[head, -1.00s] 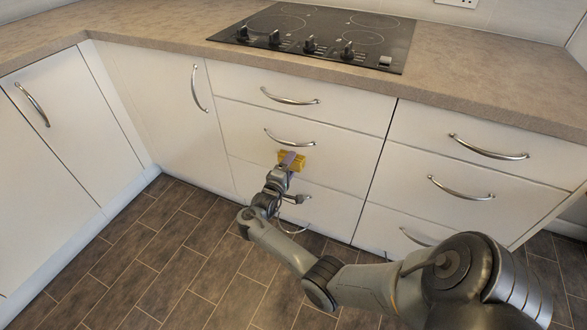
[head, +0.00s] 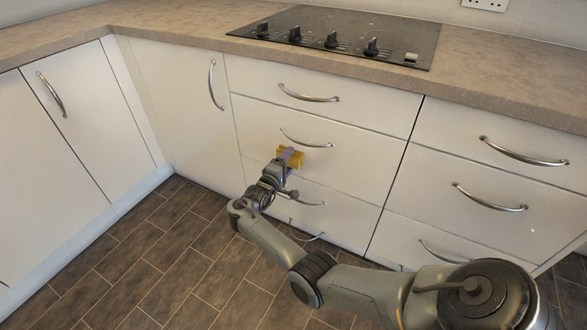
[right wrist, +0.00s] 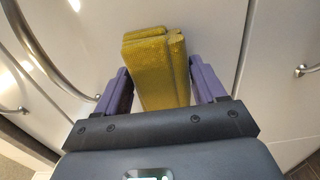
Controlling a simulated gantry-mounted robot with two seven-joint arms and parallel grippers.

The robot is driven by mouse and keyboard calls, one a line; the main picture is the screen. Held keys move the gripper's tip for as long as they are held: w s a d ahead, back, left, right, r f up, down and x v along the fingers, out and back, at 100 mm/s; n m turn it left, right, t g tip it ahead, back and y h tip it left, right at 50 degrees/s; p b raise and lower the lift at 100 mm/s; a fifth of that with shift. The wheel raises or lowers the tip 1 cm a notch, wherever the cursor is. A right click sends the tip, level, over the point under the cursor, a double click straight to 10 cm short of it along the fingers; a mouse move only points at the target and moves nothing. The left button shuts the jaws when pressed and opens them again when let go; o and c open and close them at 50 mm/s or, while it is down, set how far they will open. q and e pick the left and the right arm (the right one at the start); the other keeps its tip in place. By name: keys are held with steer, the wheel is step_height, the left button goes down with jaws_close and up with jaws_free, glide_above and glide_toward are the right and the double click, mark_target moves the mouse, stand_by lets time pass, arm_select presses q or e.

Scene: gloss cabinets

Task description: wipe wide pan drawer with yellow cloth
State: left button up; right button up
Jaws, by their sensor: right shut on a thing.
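The wide pan drawer (head: 352,159) is the glossy white middle drawer front below the hob, shut, with a curved metal handle (head: 308,143). The folded yellow cloth (head: 298,154) is at the left part of this front, just below the handle's left end. My right gripper (head: 289,159) is shut on the cloth, and its purple fingers stand on both sides of the cloth (right wrist: 158,75) in the right wrist view. The cloth is against or very close to the front; contact itself is hidden. My left gripper is not in view.
A drawer above and one below have similar handles (head: 308,97). More drawers (head: 480,165) stand to the right and cupboard doors (head: 170,115) to the left. The worktop (head: 510,95) overhangs above. The dark tiled floor (head: 130,260) is clear.

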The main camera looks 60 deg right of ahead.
steer(key=shift+w, duration=0.3)
steer(key=shift+a+r, duration=0.1)
steer(key=a+p, duration=0.2)
steer(key=a, duration=0.3)
steer(key=shift+a+p, duration=0.4)
steer(key=shift+a, duration=0.1)
stand_by(0.3)
